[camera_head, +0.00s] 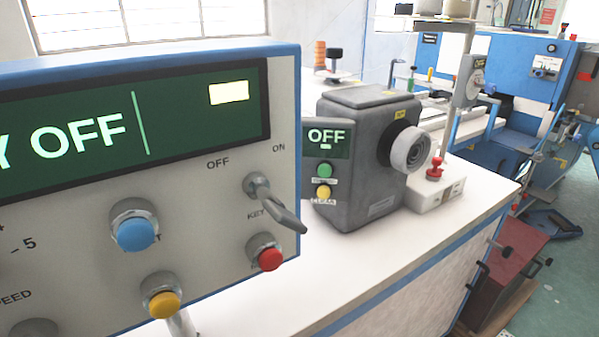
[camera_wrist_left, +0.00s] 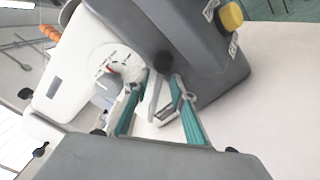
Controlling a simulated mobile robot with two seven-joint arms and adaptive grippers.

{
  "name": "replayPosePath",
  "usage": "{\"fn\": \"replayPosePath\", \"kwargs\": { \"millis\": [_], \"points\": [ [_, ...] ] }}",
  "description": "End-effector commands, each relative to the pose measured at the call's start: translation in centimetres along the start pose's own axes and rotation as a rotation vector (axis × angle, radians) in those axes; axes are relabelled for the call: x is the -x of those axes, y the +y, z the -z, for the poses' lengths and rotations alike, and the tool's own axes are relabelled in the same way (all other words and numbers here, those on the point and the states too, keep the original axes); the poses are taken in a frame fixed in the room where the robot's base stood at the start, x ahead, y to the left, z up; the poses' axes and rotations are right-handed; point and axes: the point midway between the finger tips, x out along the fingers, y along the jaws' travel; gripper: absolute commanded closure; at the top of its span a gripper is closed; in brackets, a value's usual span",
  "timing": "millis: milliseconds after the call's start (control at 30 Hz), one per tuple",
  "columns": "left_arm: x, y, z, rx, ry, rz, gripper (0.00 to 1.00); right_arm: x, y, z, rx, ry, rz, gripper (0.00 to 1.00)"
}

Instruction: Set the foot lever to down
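My left gripper (camera_wrist_left: 162,88) shows in the left wrist view with two teal-padded fingers spread apart. It is beside a white machine (camera_wrist_left: 60,85) and a dark grey housing (camera_wrist_left: 195,40). A thin pale grey piece (camera_wrist_left: 154,97) shows between the fingers. It may be the foot lever, but I cannot tell for certain, nor whether a finger touches it. No foot lever can be made out in the head view. Neither gripper shows in the head view.
A control panel (camera_head: 220,162) fills the left of the head view, with a grey key switch (camera_head: 272,200) and colored buttons. A grey motor box (camera_head: 362,140) reading OFF stands behind it. The white tabletop (camera_head: 385,240) is clear in front.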

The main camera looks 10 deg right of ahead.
Motion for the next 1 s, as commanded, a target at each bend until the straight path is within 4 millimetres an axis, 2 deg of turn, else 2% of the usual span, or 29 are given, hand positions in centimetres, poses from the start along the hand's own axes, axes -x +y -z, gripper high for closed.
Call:
{"fn": "replayPosePath", "kwargs": {
  "millis": [200, 367, 467, 500, 733, 1000],
  "points": [
    [-0.8, 0.1, 0.0, -0.002, 0.001, -0.001, 0.75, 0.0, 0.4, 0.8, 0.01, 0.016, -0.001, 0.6],
    [-0.7, 0.1, 0.0, -0.002, 0.001, -0.001, 0.75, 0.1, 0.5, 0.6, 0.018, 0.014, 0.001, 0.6],
    [-0.7, 0.1, 0.0, -0.002, 0.001, -0.001, 0.99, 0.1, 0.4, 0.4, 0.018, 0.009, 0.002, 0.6],
    [-0.7, 0.1, 0.0, -0.002, 0.001, -0.001, 1.0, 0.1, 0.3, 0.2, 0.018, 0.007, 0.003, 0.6],
    [-0.7, -0.2, 0.0, -0.011, 0.0, 0.0, 1.0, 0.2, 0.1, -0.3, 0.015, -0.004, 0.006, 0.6],
    [-0.7, -1.1, 0.1, -0.107, -0.001, 0.001, 1.0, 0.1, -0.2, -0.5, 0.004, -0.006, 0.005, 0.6]
  ]
}}
